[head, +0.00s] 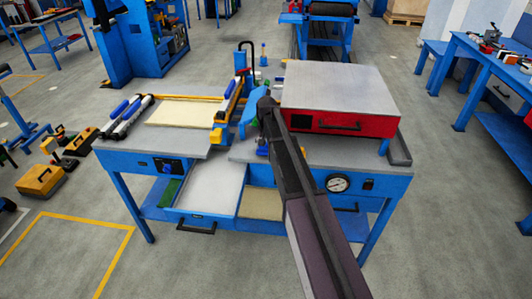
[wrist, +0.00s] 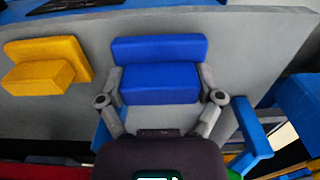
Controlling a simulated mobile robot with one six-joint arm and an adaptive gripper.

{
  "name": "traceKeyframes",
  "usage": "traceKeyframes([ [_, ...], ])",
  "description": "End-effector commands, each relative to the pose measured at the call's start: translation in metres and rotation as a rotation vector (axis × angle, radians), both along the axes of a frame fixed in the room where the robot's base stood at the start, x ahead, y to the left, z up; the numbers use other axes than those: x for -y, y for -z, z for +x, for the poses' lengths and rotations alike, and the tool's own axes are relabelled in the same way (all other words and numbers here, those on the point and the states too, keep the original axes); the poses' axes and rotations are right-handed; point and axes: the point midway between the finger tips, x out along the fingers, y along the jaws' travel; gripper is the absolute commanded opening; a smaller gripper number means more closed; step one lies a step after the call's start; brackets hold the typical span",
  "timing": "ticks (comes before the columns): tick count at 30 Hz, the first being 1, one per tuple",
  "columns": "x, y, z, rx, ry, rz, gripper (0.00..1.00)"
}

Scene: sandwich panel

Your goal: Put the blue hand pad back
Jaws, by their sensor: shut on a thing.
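The blue hand pad (wrist: 160,83) is in the middle of the wrist view, a block with a wider blue plate behind it. My gripper (wrist: 160,88) is shut on it, one finger against each side. The pad is over or against a grey surface (wrist: 255,45); I cannot tell whether it touches. In the head view my arm reaches to the middle of the bench (head: 190,141), and its dark links hide most of my gripper and the pad.
A yellow pad (wrist: 45,70) lies left of the blue one in the wrist view. A red-fronted box with a grey top (head: 340,90) stands right of my arm. An open drawer (head: 208,187) projects from the bench front. Rollers (head: 128,113) lie at the left.

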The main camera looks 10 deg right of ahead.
Motion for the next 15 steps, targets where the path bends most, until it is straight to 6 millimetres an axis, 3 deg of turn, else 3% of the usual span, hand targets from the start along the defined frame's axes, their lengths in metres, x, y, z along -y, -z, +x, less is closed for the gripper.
traceKeyframes([
  [4,-0.0003,0.0115,0.0000,0.000,0.000,0.000,0.46],
  [15,-0.0007,0.0116,0.0001,0.000,-0.001,0.000,0.46],
])
